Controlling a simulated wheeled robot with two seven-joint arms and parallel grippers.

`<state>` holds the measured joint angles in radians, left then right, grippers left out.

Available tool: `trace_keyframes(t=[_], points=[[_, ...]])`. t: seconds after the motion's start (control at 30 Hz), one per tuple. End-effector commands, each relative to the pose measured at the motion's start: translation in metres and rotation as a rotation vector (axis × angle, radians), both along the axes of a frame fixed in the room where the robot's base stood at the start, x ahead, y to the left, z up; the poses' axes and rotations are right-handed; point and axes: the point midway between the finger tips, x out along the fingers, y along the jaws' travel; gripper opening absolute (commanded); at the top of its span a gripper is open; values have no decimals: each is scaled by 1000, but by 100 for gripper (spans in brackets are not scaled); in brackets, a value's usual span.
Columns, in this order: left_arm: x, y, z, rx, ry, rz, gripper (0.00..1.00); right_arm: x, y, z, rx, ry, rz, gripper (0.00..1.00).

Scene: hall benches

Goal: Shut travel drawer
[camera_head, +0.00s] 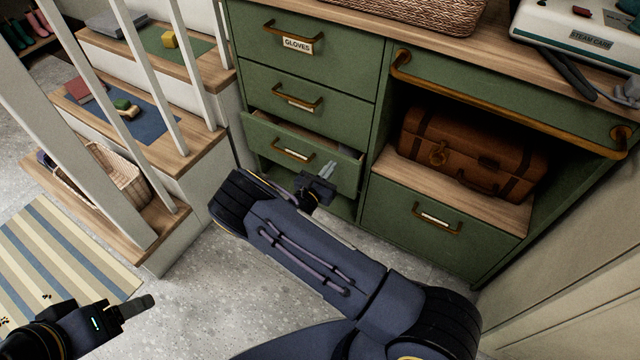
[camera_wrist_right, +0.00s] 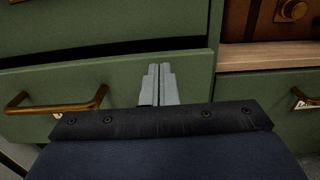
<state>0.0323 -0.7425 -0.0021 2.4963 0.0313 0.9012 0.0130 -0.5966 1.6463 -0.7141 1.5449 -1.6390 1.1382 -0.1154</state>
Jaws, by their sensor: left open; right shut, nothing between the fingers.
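The partly open drawer (camera_head: 268,140) is the third one down in the left column of the green cabinet, with a brass handle (camera_head: 293,155) and a label. Its front stands out from the cabinet and a gap shows above it. My right gripper (camera_head: 325,171) is shut and empty at the right part of this drawer's front. In the right wrist view its fingers (camera_wrist_right: 161,84) point at the drawer front (camera_wrist_right: 120,80), right of the handle (camera_wrist_right: 57,101); I cannot tell whether they touch it. My left gripper (camera_head: 140,304) is open and empty over the floor at lower left.
The gloves drawer (camera_head: 340,61) and the drawer below it (camera_head: 330,98) are closed. A brown suitcase (camera_head: 470,150) sits in the open bay at right, under a brass rail (camera_head: 500,103). Stairs with white balusters (camera_head: 128,75) stand at left. Speckled floor (camera_head: 190,300) lies clear in front.

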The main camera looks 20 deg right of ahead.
Motion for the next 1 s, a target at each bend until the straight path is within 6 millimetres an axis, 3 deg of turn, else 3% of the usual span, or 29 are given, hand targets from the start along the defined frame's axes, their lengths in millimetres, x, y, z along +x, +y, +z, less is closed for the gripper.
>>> trace_keyframes(t=[0.2, 0.67, 1.0], points=[[0, 0, -7, 0, 0, 0, 67, 12, -17, -1, 0, 1, -2, 0], [0, 0, -8, 0, 0, 0, 67, 16, -21, -1, 1, 1, -2, 0], [0, 0, -18, 0, 0, 0, 67, 45, -58, -1, 0, 1, 0, 0]])
